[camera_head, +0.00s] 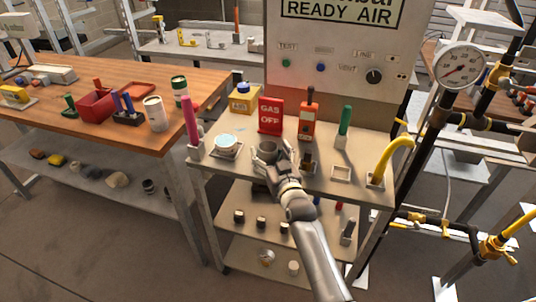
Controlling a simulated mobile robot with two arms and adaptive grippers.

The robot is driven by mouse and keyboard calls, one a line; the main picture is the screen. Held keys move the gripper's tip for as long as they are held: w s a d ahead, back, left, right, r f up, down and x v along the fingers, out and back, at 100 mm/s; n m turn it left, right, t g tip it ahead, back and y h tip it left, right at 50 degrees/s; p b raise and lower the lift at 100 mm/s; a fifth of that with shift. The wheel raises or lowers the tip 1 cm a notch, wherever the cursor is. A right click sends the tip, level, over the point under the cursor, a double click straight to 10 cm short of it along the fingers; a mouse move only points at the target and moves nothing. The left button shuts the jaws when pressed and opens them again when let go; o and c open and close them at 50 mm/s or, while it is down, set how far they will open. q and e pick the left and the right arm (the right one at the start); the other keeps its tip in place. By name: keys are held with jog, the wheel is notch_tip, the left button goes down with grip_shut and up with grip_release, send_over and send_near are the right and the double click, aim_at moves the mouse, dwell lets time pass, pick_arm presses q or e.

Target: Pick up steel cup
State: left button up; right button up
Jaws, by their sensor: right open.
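A dark grey cup (267,146), which looks like the steel cup, stands upright on the small light-topped bench, near its front edge. My right gripper (267,158) is open at the cup's front, with its fingers reaching toward the cup's sides. The fingers and hand hide the lower part of the cup, and I cannot tell whether they touch it. My left gripper is out of the picture.
Left of the cup is a white bowl (227,142) on a small tray. Behind it stand a red GAS OFF sign (270,117) and an orange meter (307,122). An empty square holder (341,173) and a yellow hose (393,158) are to the right.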

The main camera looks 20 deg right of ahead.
jog(key=c, duration=1.1)
jog(key=shift+c, duration=0.9)
jog(key=shift+r, duration=0.15)
